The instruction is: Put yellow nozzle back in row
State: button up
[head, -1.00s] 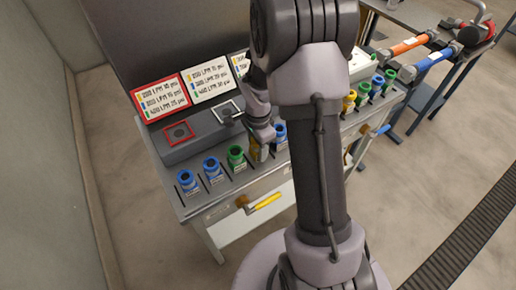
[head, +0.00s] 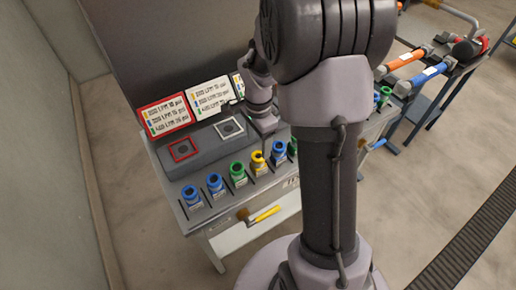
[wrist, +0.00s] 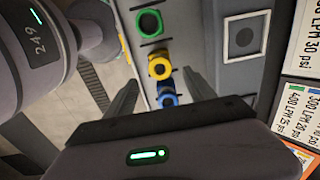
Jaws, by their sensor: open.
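The yellow nozzle (head: 257,161) stands upright in the front row of the bench. A green nozzle (head: 238,172) is on its left and a blue nozzle (head: 278,151) on its right. In the wrist view the yellow nozzle (wrist: 160,66) lies beyond and between the two spread fingers, with green (wrist: 149,23) and blue (wrist: 167,95) beside it. My gripper (wrist: 160,77) is open and empty. In the head view my gripper (head: 264,122) is behind the row, by the raised block, apart from the yellow nozzle. Its fingertips are hard to make out there.
The raised block has a red-framed square (head: 183,150) and a white-framed square (head: 230,127), with label signs (head: 166,113) behind. A yellow-handled brush (head: 264,214) is at the bench front. My arm hides the right part of the row.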

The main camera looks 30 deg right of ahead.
jog(key=s+a+r+n+t, duration=0.1)
jog(key=s+a+r+n, duration=0.15)
jog(key=r, duration=0.35)
jog(key=s+a+r+n+t, duration=0.1)
jog(key=a+r+n, duration=0.1)
jog(key=a+r, duration=0.3)
jog(key=s+a+r+n+t+y, duration=0.1)
jog(key=s+a+r+n+t, duration=0.1)
jog(key=s+a+r+n, duration=0.2)
jog(key=s+a+r+n+t+y, duration=0.1)
jog(key=s+a+r+n, duration=0.3)
jog(key=s, duration=0.5)
jog(key=shift+s+a+n+t, duration=0.35)
jog(key=shift+a+t, duration=0.05)
